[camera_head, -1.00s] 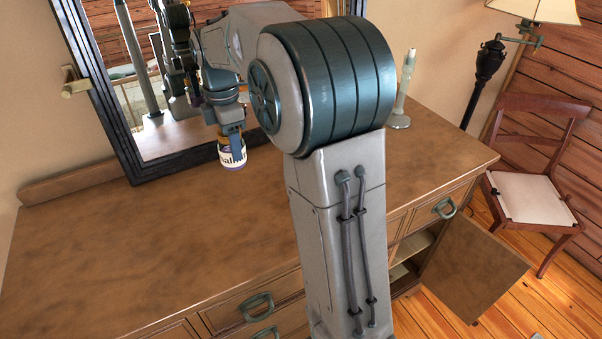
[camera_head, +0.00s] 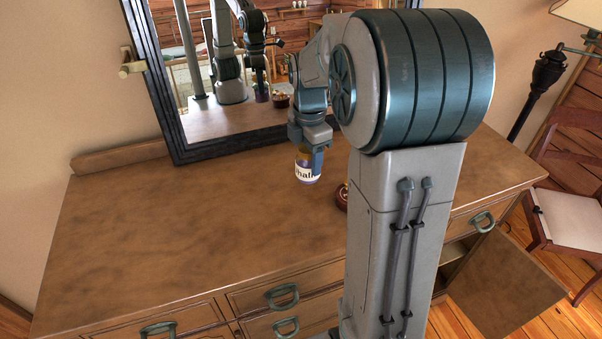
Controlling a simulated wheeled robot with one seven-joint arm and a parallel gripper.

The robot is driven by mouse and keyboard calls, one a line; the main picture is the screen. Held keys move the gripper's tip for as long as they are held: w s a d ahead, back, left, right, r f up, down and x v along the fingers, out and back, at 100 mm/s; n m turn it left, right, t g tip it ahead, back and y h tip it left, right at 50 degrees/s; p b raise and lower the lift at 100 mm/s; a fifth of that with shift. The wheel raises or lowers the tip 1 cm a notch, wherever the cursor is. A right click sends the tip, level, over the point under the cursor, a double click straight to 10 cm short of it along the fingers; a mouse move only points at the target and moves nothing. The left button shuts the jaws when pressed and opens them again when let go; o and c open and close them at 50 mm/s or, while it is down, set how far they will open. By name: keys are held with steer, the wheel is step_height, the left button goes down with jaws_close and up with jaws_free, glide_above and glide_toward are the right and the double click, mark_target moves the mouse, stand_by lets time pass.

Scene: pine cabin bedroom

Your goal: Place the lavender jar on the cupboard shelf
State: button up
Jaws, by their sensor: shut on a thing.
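The jar (camera_head: 304,174) has a white label with partly hidden dark lettering and a lavender band at its base. My gripper (camera_head: 309,153) points down and is shut on the jar, with one finger showing at its right side. The jar is upright over the dresser top, near the mirror; I cannot tell whether it touches the wood. The cupboard door (camera_head: 513,283) hangs open at lower right. A pale strip of the cupboard shelf (camera_head: 452,252) shows in the opening, mostly hidden behind my arm.
The dresser top (camera_head: 180,230) is clear on the left. A dark red bowl (camera_head: 342,197) is mostly hidden behind my arm. The framed mirror (camera_head: 177,140) stands at the back. A chair (camera_head: 570,215) and a lamp (camera_head: 540,80) are at right.

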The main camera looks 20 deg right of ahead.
mark_target(301, 175)
steer(key=shift+s+a+f, duration=0.1)
steer(key=shift+a+f, duration=0.15)
steer(key=shift+a, duration=0.25)
steer(key=shift+s+a+f, duration=0.1)
steer(key=shift+a+f, duration=0.15)
steer(key=shift+a, duration=0.2)
steer(key=shift+f+p, duration=0.3)
steer(key=shift+f, duration=1.8)
steer(key=shift+f, duration=0.25)
steer(key=o, duration=1.1)
steer(key=shift+r, duration=0.1)
steer(key=shift+r, duration=0.1)
